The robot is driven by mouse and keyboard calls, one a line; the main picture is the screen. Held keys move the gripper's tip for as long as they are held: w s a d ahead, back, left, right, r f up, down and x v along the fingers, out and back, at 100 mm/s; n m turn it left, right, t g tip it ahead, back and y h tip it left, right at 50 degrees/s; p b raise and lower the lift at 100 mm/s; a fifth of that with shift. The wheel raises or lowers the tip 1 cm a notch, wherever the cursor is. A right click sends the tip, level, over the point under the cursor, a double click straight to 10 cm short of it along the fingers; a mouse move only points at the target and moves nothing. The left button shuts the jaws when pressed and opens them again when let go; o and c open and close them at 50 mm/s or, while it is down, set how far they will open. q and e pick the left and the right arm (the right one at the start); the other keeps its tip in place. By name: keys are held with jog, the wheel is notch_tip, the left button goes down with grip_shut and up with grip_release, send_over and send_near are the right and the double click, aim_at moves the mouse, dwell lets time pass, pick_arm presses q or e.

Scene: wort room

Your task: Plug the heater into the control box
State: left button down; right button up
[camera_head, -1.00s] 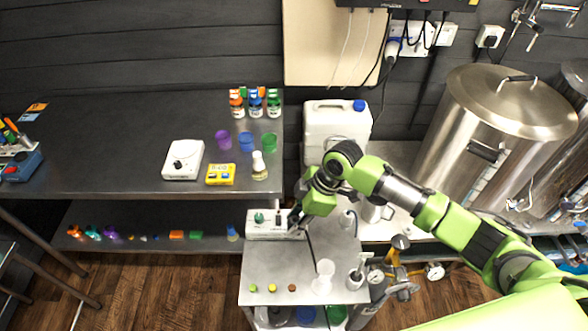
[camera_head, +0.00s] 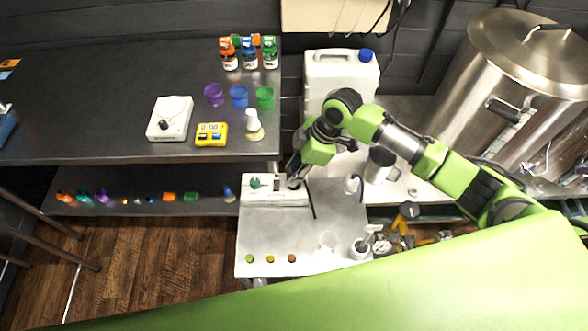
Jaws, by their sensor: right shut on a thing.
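A long white box with a green knob (camera_head: 255,183) lies on the back of the small grey trolley; it looks like the control box. My right gripper (camera_head: 294,178) is at the right end of this box, pointing down. It is shut on a small dark thing, probably a plug, mostly hidden by the fingers. A thin dark cable (camera_head: 312,203) runs down from there onto the trolley top. I cannot tell whether the plug is in the box or just above it. The heater itself cannot be made out. My left gripper is not in view.
The trolley top (camera_head: 300,225) holds small coloured discs, a clear flask and a white cup along its front. A white jerrycan (camera_head: 341,80) stands behind, a steel kettle (camera_head: 515,80) at right. The dark bench (camera_head: 100,85) at left carries a scale, a yellow timer and coloured cups.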

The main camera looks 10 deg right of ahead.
jog(key=shift+f, duration=0.4)
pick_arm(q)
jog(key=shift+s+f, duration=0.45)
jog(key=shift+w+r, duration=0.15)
pick_arm(e)
jog(key=shift+r, duration=0.1)
pick_arm(q)
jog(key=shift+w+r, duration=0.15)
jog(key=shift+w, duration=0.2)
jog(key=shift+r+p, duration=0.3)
jog(key=shift+p, duration=0.15)
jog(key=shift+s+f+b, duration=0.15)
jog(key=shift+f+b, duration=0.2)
pick_arm(e)
jog(key=shift+f, duration=0.6)
jog(key=o, duration=0.9)
jog(key=shift+s, duration=0.1)
jog(key=shift+c, duration=0.2)
